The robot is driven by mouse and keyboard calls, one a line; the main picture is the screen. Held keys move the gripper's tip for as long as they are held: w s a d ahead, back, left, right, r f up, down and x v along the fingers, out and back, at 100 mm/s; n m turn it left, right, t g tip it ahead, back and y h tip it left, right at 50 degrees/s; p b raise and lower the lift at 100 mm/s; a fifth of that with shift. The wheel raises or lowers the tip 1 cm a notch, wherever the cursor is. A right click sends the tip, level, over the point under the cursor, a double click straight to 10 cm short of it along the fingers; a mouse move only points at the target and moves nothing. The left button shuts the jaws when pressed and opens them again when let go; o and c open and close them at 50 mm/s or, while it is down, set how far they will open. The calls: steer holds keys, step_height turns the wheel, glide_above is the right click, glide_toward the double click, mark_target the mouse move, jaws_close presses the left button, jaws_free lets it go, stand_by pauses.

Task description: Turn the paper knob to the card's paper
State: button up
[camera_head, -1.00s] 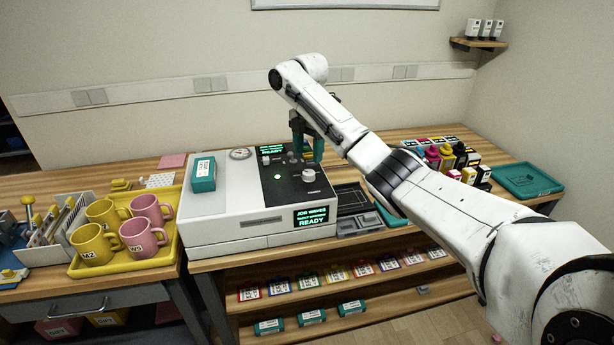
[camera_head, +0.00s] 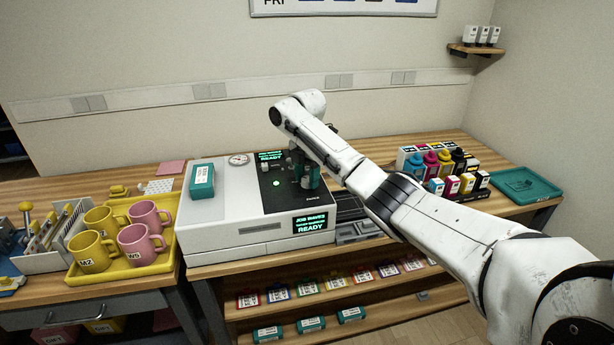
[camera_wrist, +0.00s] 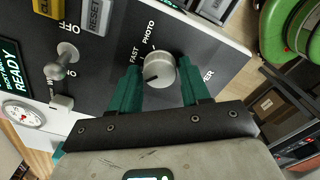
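The paper knob (camera_wrist: 159,70) is a round pale dial on the press's black panel. Its dark pointer mark faces the lower left in the wrist view. The words FAST and PHOTO show beside it; another label at its right is partly hidden. My gripper (camera_wrist: 160,64) has its two teal fingers on either side of the knob, very close to it; no clear grip shows. In the head view, my gripper (camera_head: 304,172) is low over the panel and hides the knob. The press (camera_head: 230,215) has a screen reading JOB WAVES and READY, with small print too fine to read.
A small lever switch (camera_wrist: 62,62) and a pressure gauge (camera_wrist: 22,113) are near the knob. A teal box (camera_head: 202,181) lies on the press. A yellow tray (camera_head: 148,268) with mugs stands at left. Ink bottles (camera_head: 430,162) and a teal tray (camera_head: 526,184) are at right.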

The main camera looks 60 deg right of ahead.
steer(key=c, duration=0.7)
steer(key=m+p, duration=0.3)
steer(key=shift+w+r, duration=0.1)
steer(key=shift+r, duration=0.1)
steer(key=m+p, duration=0.2)
steer(key=m, duration=0.2)
steer(key=m+p, duration=0.3)
steer(key=m, duration=0.3)
steer(key=shift+f+m, duration=0.1)
steer(key=shift+m, duration=0.2)
steer(key=m+p, duration=0.1)
steer(key=m, duration=0.5)
steer(key=shift+d, duration=0.15)
steer(key=shift+f+m, duration=0.1)
steer(key=shift+m, duration=0.2)
